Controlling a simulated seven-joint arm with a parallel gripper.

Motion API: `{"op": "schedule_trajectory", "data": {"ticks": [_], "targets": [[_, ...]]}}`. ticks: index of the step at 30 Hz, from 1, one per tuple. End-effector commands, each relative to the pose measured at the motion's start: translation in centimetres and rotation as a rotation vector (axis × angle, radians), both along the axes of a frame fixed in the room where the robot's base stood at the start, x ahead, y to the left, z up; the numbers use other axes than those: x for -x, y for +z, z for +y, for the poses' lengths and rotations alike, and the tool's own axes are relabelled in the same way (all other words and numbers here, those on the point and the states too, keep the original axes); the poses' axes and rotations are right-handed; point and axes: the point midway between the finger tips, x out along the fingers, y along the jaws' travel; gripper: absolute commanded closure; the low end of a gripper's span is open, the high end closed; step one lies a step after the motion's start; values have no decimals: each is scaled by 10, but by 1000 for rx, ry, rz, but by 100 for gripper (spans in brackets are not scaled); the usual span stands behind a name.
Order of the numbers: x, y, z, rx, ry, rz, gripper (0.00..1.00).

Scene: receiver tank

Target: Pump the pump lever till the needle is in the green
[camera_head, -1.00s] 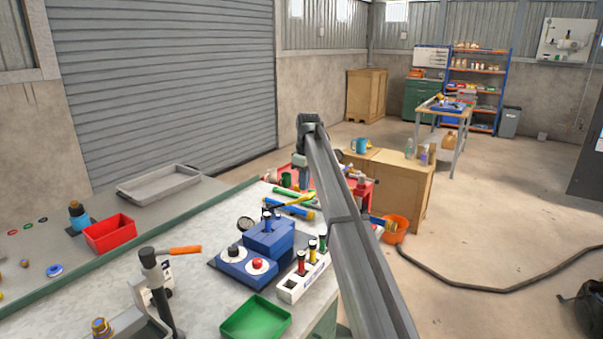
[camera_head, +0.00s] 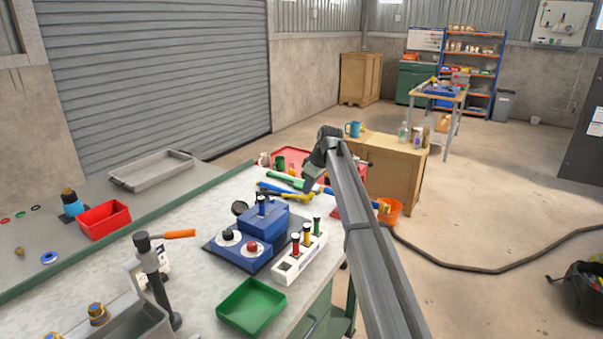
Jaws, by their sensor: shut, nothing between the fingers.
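A grey metal unit (camera_head: 118,322) at the lower left of the bench bears brass-coloured fittings. Beside it stands a dark post (camera_head: 157,277) with an orange-handled bar (camera_head: 180,234) sticking out to the right near its top; I cannot tell for sure that this is the pump lever. A dark round disc (camera_head: 240,208), possibly a gauge, is behind the blue box (camera_head: 262,224); no needle or green band can be made out. My gripper (camera_head: 309,187) is shut and empty, above the far bench end, well apart from the orange handle.
The blue box has black and red knobs. A white holder (camera_head: 292,268) with coloured-top pieces and a green tray (camera_head: 251,307) stand in front. Hand tools (camera_head: 285,181) lie near my gripper. A red bin (camera_head: 104,220) is at left. Bare bench lies between the post and blue box.

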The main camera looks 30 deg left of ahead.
Motion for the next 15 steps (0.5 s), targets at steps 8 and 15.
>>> {"op": "schedule_trajectory", "data": {"ticks": [8, 15], "targets": [[0, -35, -13, -51, -1, 0, 100], [0, -40, -16, -41, -2, 2, 100]]}}
